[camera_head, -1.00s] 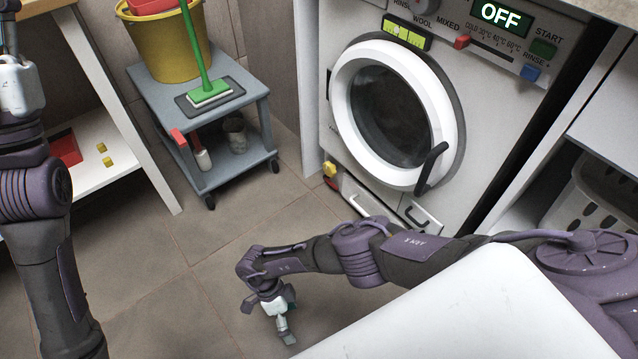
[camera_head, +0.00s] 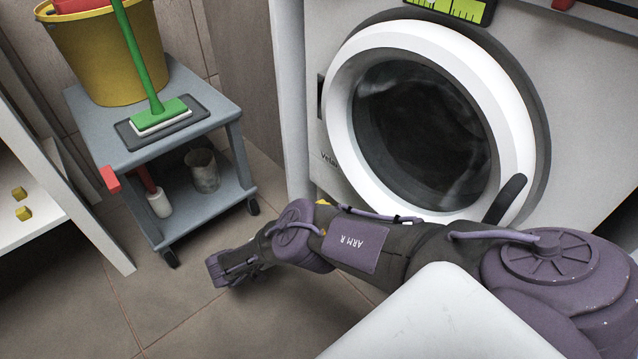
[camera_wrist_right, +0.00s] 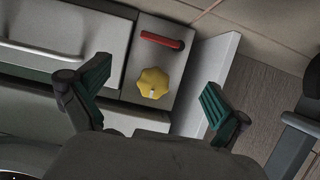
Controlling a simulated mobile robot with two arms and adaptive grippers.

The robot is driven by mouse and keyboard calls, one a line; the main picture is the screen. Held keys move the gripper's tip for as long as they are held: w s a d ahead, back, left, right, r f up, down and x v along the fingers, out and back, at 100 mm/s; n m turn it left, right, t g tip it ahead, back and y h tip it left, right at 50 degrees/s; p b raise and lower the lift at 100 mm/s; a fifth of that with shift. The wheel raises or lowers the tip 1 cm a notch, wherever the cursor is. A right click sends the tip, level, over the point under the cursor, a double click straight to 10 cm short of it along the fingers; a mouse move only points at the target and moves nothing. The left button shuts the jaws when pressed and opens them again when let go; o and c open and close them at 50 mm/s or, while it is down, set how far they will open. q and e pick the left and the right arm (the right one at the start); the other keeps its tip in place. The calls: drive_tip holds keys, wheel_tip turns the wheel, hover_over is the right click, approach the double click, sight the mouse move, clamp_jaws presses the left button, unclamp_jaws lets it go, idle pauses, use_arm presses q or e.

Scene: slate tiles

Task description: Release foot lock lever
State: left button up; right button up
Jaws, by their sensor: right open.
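In the right wrist view a short red lever (camera_wrist_right: 162,41) lies across a pale panel, above a yellow lobed knob (camera_wrist_right: 152,83). My right gripper (camera_wrist_right: 155,77) is open and empty, its green-padded fingers spread either side of the knob in that view. The lever is beyond the fingertips, apart from them. In the head view a sliver of the knob (camera_head: 322,203) shows above my right arm at the washer's lower left; the arm hides the red lever and I cannot see the right fingers there. My left gripper is out of view.
The washer (camera_head: 300,100) has a round door (camera_head: 345,55) with a dark handle. A grey wheeled cart (camera_head: 85,115) holds a yellow bucket (camera_head: 105,60) and green brush (camera_head: 160,110); a red piece (camera_head: 109,179) is at its corner. A drawer handle (camera_wrist_right: 40,50) shows in the wrist view.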

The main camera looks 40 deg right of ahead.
drive_tip(key=b+x, duration=0.1)
drive_tip(key=x, duration=0.2)
drive_tip(key=b+x, duration=0.1)
drive_tip(key=x, duration=0.2)
drive_tip(key=b+x, duration=0.1)
drive_tip(key=x, duration=0.3)
drive_tip(key=shift+s+f, duration=0.1)
drive_tip(key=shift+f, duration=0.2)
drive_tip(key=shift+d+f+b, duration=0.15)
drive_tip(key=shift+d+b, duration=0.25)
drive_tip(key=shift+d, duration=0.3)
drive_tip(key=shift+c, duration=0.2)
